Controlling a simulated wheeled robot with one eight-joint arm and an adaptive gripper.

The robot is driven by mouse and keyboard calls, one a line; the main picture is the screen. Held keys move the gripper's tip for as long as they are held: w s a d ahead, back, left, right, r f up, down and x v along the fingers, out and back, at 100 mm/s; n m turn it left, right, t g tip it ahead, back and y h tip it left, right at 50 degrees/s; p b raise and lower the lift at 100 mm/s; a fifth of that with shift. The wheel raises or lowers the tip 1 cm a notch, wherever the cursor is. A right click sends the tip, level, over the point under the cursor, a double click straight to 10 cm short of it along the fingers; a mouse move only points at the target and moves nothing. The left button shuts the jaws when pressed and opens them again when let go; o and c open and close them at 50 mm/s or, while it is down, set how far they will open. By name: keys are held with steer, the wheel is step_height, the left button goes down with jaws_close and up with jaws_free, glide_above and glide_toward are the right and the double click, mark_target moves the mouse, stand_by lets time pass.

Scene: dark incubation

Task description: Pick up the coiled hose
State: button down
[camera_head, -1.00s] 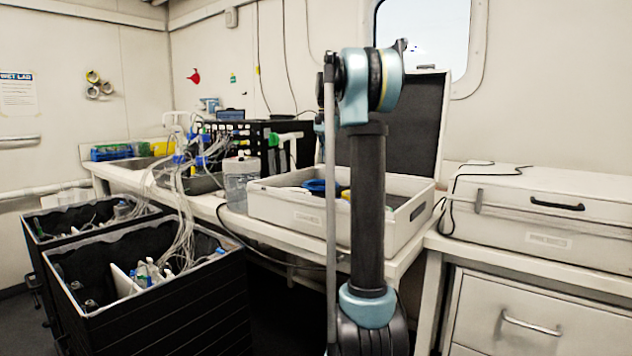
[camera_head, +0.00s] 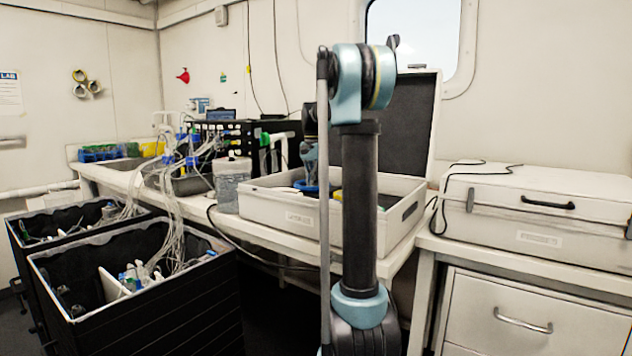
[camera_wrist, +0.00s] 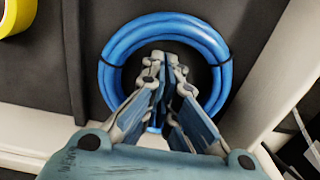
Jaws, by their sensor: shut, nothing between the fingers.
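The coiled hose (camera_wrist: 120,45) is a blue ring tied with dark bands, lying flat on the dark bottom of the open white case (camera_head: 275,208). In the head view only a bit of blue hose (camera_head: 306,187) shows behind the case's front wall. My gripper (camera_wrist: 163,62) points down over the middle of the coil in the wrist view, its fingertips together with nothing between them. The fingers cover the near part of the ring. I cannot tell how high the fingertips are above the case bottom. In the head view my arm hides much of the case.
A yellow tape roll (camera_wrist: 14,16) lies left of the coil. The case wall (camera_wrist: 275,75) stands close on the right. A clear container (camera_head: 232,185) stands left of the case, and a closed white case (camera_head: 540,205) is on the right. Black bins (camera_head: 140,290) stand on the floor.

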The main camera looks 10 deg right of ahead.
steer(key=shift+s+a, duration=0.3)
steer(key=shift+s, duration=0.05)
steer(key=shift+s+a, duration=1.9)
steer(key=shift+a, duration=0.05)
